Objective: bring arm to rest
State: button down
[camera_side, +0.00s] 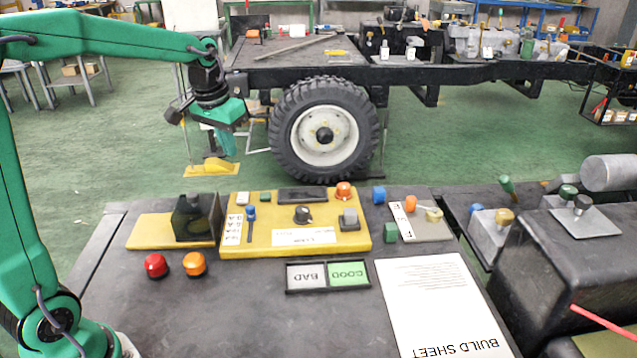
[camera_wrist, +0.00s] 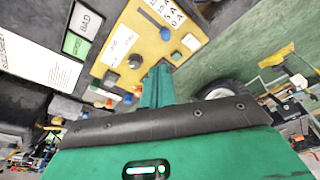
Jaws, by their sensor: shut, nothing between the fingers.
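My arm reaches across the top left of the side view. My gripper (camera_side: 224,142) hangs from it, pointing down, in the air above the far side of the bench and apart from everything on it. Its green fingers are together with nothing between them. In the wrist view the shut fingers (camera_wrist: 157,88) show in the middle, in front of the yellow panel (camera_wrist: 122,45). That panel (camera_side: 300,252) lies on the dark bench (camera_side: 240,310) with a knob, a slider and buttons on it.
A red button (camera_side: 156,265) and an orange button (camera_side: 195,264) sit at the bench's left. A black block (camera_side: 197,218) stands behind them. The BAD/GOOD tray (camera_side: 328,276) and build sheet (camera_side: 440,305) lie in front. A wheeled chassis (camera_side: 325,130) stands behind the bench.

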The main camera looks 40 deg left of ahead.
jog(key=s+d+m+t, duration=0.1)
jog(key=s+d, duration=0.3)
jog(key=s, duration=0.5)
jog(key=s+d+t, duration=0.2)
jog(key=s+d, duration=0.3)
jog(key=s, duration=0.5)
jog(key=shift+s+m, duration=0.2)
jog(key=shift+m, duration=0.2)
